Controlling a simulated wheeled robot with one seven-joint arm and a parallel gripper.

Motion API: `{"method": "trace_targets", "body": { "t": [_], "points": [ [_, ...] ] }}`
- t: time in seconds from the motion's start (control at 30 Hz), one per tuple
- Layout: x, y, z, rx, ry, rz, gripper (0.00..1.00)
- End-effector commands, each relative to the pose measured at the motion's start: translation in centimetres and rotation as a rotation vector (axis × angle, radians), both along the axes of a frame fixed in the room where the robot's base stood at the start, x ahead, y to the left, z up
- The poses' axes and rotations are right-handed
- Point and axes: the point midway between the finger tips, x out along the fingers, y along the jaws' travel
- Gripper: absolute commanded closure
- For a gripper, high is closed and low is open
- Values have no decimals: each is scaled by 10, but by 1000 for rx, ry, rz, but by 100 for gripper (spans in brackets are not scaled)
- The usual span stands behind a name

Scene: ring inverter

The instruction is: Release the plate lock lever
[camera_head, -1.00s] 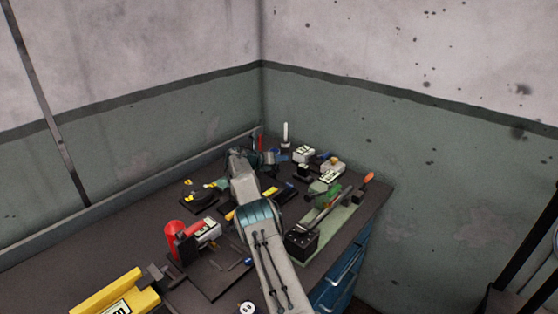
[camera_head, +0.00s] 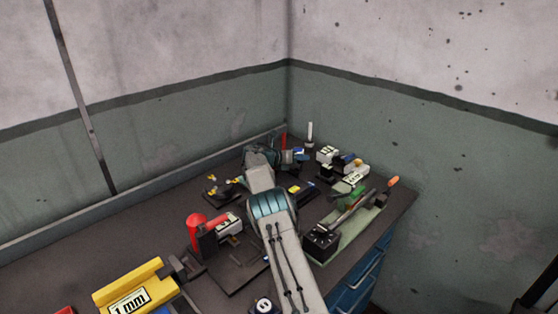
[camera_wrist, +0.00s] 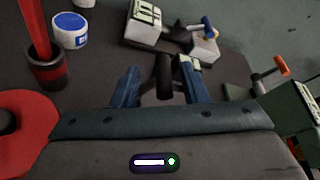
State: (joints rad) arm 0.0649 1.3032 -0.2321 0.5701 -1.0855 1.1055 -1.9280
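My gripper (camera_wrist: 161,88) has its two blue fingers spread apart in the wrist view. A black upright handle (camera_wrist: 164,72) stands between them, with a gap visible on each side. I cannot tell for sure whether this handle is the plate lock lever. It is joined to a dark fixture behind it, beside a white labelled block (camera_wrist: 145,20) and a smaller pale block (camera_wrist: 205,47) with a blue handle. In the head view my gripper (camera_head: 290,160) is small and partly hidden by my arm at the far end of the bench.
An orange-handled lever (camera_wrist: 271,72) is at the right in the wrist view. A red rod in a dark cup (camera_wrist: 47,70) and a blue-white tub (camera_wrist: 70,30) are at the left. In the head view, a yellow block (camera_head: 135,290) lies at the bench's near left.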

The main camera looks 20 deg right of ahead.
Motion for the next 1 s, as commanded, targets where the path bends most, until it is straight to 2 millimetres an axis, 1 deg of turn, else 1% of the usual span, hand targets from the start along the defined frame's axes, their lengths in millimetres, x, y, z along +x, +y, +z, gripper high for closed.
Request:
{"method": "trace_targets", "body": {
  "t": [0.03, 0.17, 0.2, 0.3, 0.4, 0.5, 0.7, 0.93, 0.97, 1.0],
  "points": [
    [-1, 10, 3, -1, 0, 3, 60],
    [-7, 32, 10, 0, 0, 2, 60],
    [-8, 43, 14, 1, 0, 3, 60],
    [-13, 63, 21, -1, 1, 2, 60],
    [-17, 79, 27, 0, 2, 1, 60],
    [-20, 91, 32, 1, 2, -1, 60],
    [-22, 101, 35, 2, 4, -3, 60],
    [-22, 101, 36, 2, 4, -3, 60],
    [-22, 101, 36, 2, 4, -3, 66],
    [-23, 101, 36, 3, 1, -4, 77]
  ]
}}
